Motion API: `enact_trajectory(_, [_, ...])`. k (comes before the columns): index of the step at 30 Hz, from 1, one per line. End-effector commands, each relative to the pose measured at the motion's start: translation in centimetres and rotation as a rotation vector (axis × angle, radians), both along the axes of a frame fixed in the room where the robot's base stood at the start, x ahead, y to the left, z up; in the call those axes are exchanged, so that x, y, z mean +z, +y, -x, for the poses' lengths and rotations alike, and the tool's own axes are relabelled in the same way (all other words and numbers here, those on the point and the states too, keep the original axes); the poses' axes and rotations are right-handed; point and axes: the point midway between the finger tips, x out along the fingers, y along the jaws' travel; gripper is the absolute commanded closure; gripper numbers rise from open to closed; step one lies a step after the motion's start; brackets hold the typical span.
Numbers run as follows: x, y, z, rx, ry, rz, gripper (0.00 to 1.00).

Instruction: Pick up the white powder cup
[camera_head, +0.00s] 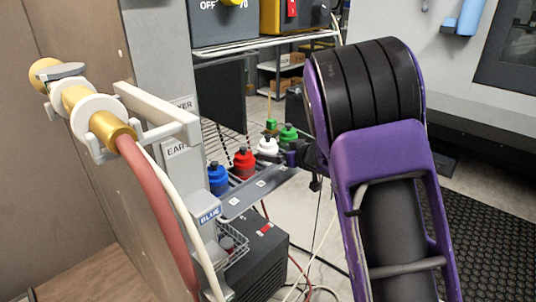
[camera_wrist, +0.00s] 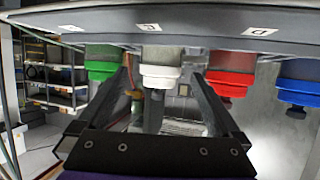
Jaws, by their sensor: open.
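The white powder cup (camera_head: 267,147) stands in a row on the rack, between the red cup (camera_head: 244,162) and the green cup (camera_head: 288,136). In the wrist view the white cup (camera_wrist: 160,68) shows between the two fingers of my gripper (camera_wrist: 160,76), with a gap on each side. My gripper is open and empty. In the head view its dark end (camera_head: 300,156) is at the right of the row, partly hidden by my arm. I cannot tell how far the fingertips are from the cup.
A blue cup (camera_head: 218,179) stands at the near end of the row. A grey labelled strip (camera_head: 258,192) runs along the rack's front and spans the top of the wrist view. The red cup (camera_wrist: 230,84) and green cup (camera_wrist: 102,62) flank the fingers closely. A hose (camera_head: 160,210) hangs at left.

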Motion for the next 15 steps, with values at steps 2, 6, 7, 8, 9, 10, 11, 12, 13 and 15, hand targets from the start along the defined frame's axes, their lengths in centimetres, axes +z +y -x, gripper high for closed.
enact_trajectory(2, [-0.7, 0.9, -0.8, 0.004, 0.0, 0.003, 0.0])
enact_trajectory(6, [-1.3, 2.0, -2.4, 0.003, 0.0, 0.002, 0.0])
enact_trajectory(7, [-1.4, 2.2, -2.7, 0.003, 0.0, 0.001, 0.0])
enact_trajectory(8, [-1.5, 2.4, -2.9, 0.002, -0.001, 0.001, 0.0])
enact_trajectory(9, [-1.6, 2.5, -3.1, 0.002, -0.001, 0.001, 0.0])
enact_trajectory(10, [-1.6, 2.6, -3.2, 0.001, -0.001, 0.001, 0.0])
enact_trajectory(11, [-1.6, 2.6, -3.3, 0.001, -0.001, 0.001, 0.0])
enact_trajectory(12, [-1.6, 2.7, -3.4, 0.001, -0.001, 0.001, 0.0])
enact_trajectory(13, [-1.6, 2.7, -3.4, 0.001, -0.002, 0.001, 0.0])
enact_trajectory(15, [-1.6, 2.7, -3.4, 0.0, -0.001, 0.0, 0.0])
